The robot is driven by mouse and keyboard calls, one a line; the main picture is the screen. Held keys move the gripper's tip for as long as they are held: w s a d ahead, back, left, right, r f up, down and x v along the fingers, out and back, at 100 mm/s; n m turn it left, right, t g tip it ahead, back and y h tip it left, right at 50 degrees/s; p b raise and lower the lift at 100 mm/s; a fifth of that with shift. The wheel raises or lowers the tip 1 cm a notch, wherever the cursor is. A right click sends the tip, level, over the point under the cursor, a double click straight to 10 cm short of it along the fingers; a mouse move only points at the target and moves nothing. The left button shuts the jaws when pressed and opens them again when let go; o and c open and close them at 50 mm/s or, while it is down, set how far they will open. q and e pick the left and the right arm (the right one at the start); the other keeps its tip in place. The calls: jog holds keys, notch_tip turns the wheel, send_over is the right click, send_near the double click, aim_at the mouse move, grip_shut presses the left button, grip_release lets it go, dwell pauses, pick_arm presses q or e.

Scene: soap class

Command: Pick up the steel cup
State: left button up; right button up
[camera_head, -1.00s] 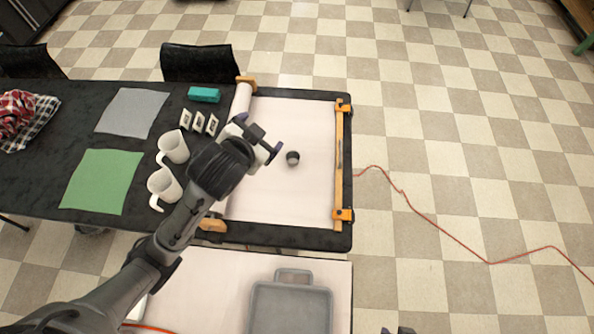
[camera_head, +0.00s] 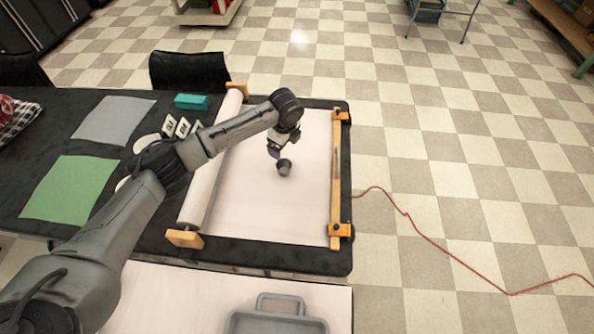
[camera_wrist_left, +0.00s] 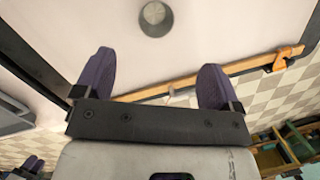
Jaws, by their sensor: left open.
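The small grey steel cup (camera_head: 285,168) stands on the white paper sheet (camera_head: 262,210) of the dark table.
A wooden bar with orange clamps (camera_head: 336,180) runs along the paper's right side. A paper roll (camera_head: 210,170) lies at its left. White mugs are mostly hidden behind my left arm. A grey tray (camera_head: 275,320) sits at the front. Paper around the cup is clear.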

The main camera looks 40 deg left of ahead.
pick_arm(q)
jog(key=m, duration=0.2)
jog(key=m+b, duration=0.2)
jog(key=m, duration=0.2)
send_near(284, 166)
jog(key=shift+s+d+f, duration=0.2)
jog(key=shift+s+f, duration=0.5)
jog(key=shift+f, duration=0.2)
jog(key=shift+w+a+f+b, duration=0.15)
jog(key=shift+f+b, duration=0.4)
jog(key=shift+f, duration=0.75)
jog(key=shift+w+a+f+b, duration=0.15)
jog(key=shift+f+b, duration=0.35)
jog(key=shift+f, duration=0.8)
jog(key=c, duration=1)
